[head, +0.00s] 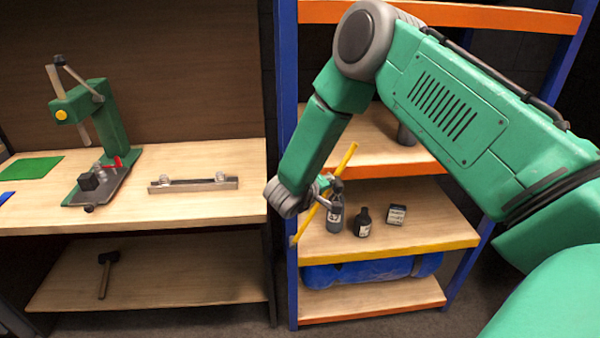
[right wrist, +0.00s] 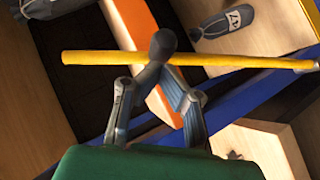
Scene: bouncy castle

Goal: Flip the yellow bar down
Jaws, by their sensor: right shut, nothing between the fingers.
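The yellow bar (head: 345,160) slants steeply in front of the shelf rack, its upper end to the right and its lower end near the rack's left post. In the right wrist view, the bar (right wrist: 230,59) runs almost straight across the picture, with a small metal fitting at its right end. My right gripper (head: 330,190) is at the bar's middle in the head view. In the right wrist view, its closed fingertips (right wrist: 160,48) overlap the bar and hide a short part of it. The fingers hold nothing; I cannot tell whether they touch the bar. My left gripper is out of view.
A blue rack post (head: 286,80) stands left. A workbench (head: 120,215) with a green press (head: 105,115) is further left.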

